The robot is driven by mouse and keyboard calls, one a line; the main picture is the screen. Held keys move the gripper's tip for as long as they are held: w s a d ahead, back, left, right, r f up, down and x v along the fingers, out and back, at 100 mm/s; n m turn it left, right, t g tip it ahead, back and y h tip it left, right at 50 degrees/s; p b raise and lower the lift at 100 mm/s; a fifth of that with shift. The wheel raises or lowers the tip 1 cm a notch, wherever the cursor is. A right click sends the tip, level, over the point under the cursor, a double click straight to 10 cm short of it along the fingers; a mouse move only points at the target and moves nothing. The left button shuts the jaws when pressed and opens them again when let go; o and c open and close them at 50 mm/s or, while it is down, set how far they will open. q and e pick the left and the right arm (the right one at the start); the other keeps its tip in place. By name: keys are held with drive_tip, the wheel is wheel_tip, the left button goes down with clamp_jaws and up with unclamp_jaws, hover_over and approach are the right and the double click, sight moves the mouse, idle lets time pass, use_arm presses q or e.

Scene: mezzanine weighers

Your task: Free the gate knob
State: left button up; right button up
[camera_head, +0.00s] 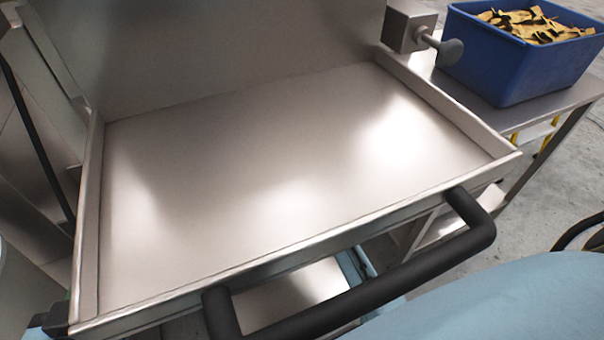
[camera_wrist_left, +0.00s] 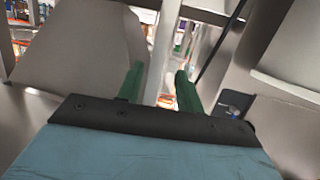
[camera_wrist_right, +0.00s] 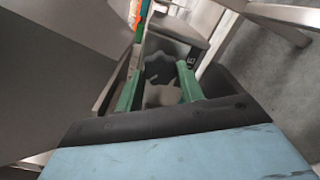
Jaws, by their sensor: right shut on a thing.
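In the right wrist view my right gripper (camera_wrist_right: 158,78) has its green fingers on either side of a dark grey lobed knob (camera_wrist_right: 160,95) and is shut on it. The knob sits within a dark surround; how it is fixed is hidden. In the left wrist view my left gripper (camera_wrist_left: 156,78) has its green fingers apart with nothing between them. I cannot tell if this is the held knob.
An empty steel tray (camera_head: 250,190) with raised rims fills the head view. A black bar handle (camera_head: 400,275) runs along its front. A blue bin (camera_head: 510,65) of yellow-brown pieces stands on a steel side table (camera_head: 575,98). Grey panels crowd both wrist views.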

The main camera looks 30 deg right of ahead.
use_arm(q)
drive_tip(key=shift+w+d+r+t, duration=0.1)
drive_tip(key=shift+r+t, duration=0.15)
drive_tip(key=shift+r, duration=0.1)
drive_tip(key=shift+w+d+r+t, duration=0.1)
drive_tip(key=shift+r+t, duration=0.15)
drive_tip(key=shift+r, duration=0.1)
use_arm(e)
drive_tip(key=shift+n, duration=0.4)
drive_tip(key=o, duration=1)
use_arm(q)
drive_tip(key=s+a+f+g+y+p, duration=0.3)
drive_tip(key=s+a+f+g, duration=0.3)
drive_tip(key=s+f+g, duration=0.5)
drive_tip(key=shift+s+f+n+p, duration=0.25)
drive_tip(key=shift+s+n+p, duration=0.1)
drive_tip(key=shift+n+p, duration=0.1)
use_arm(e)
drive_tip(key=s, duration=1.3)
drive_tip(key=shift+s+a, duration=0.2)
drive_tip(key=shift+a, duration=0.15)
